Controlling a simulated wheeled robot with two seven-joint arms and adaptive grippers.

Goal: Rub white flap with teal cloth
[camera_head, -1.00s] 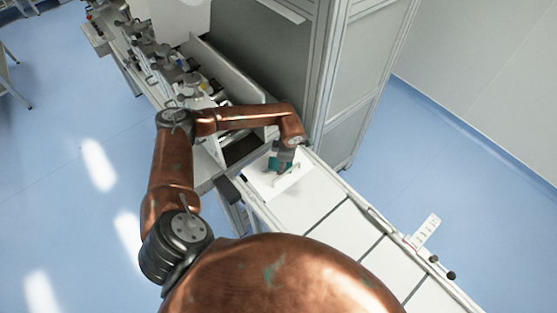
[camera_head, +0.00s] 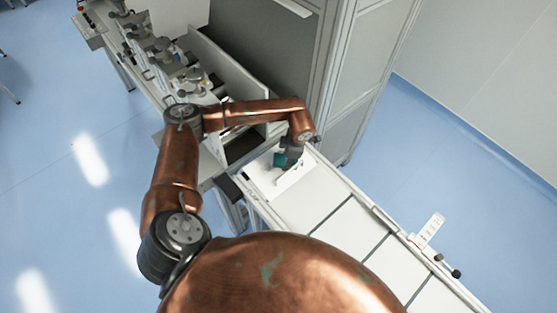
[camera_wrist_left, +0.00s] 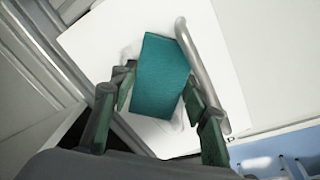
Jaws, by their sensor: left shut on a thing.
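The teal cloth (camera_wrist_left: 163,72) is a small rectangular piece between the two dark green fingers of my left gripper (camera_wrist_left: 163,88). The gripper is shut on it. In the head view the cloth (camera_head: 280,160) shows under my left gripper (camera_head: 288,160), over the white flap (camera_head: 262,178). The flap also fills much of the wrist view (camera_wrist_left: 100,50), with a grey bar handle (camera_wrist_left: 200,70) just right of the cloth. Faint grey marks show on the flap around the cloth. Whether the cloth touches the flap is unclear. My right gripper is not in view.
White panels (camera_head: 315,205) continue from the flap toward the lower right. A tall grey cabinet (camera_head: 360,65) stands behind it. Machine parts (camera_head: 165,60) line the bench at upper left. A small white plate (camera_head: 428,230) stands at the right edge. The blue floor (camera_head: 60,200) is open.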

